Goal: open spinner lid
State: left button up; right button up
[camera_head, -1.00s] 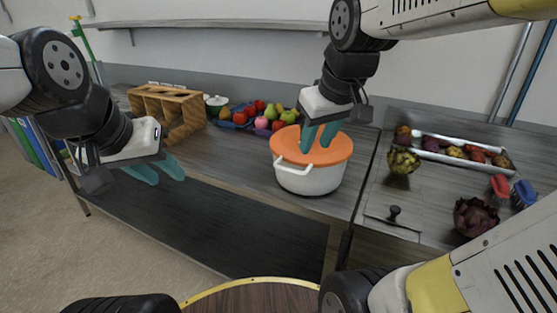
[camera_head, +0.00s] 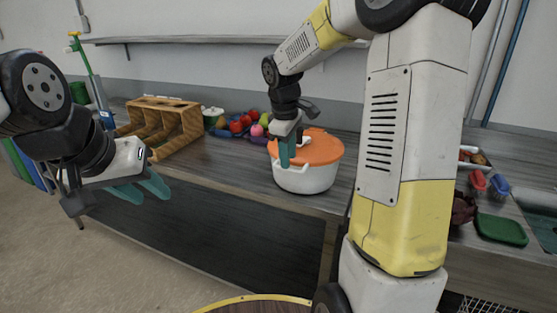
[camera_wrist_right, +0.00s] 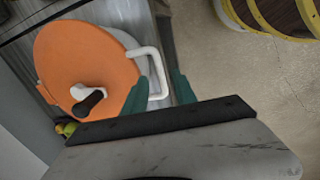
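The spinner is a white bowl (camera_head: 308,180) with an orange lid (camera_head: 322,149), standing near the counter's front edge. In the right wrist view the orange lid (camera_wrist_right: 75,60) sits on the bowl and carries a white crank with a dark knob (camera_wrist_right: 88,102). A white side handle (camera_wrist_right: 157,72) sticks out from the bowl. My right gripper (camera_head: 289,155) is at the spinner's left side. Its teal fingers are apart in the wrist view (camera_wrist_right: 160,92), with the handle showing between them; contact is unclear. My left gripper (camera_head: 141,190) is open and empty, in front of the counter, away from the spinner.
A wooden divided box (camera_head: 160,125) and colourful fruit (camera_head: 245,124) stand behind and left of the spinner. Brushes (camera_head: 488,183) and a green item (camera_head: 501,229) lie to the right. My right arm hides much of the right counter. Counter left of the spinner is clear.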

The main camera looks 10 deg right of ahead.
jog(key=shift+w+d+f, duration=0.1)
jog(key=shift+f, duration=0.65)
jog(key=shift+w+d+f, duration=0.1)
jog(key=shift+f, duration=0.6)
grip_shut()
dwell(0.3)
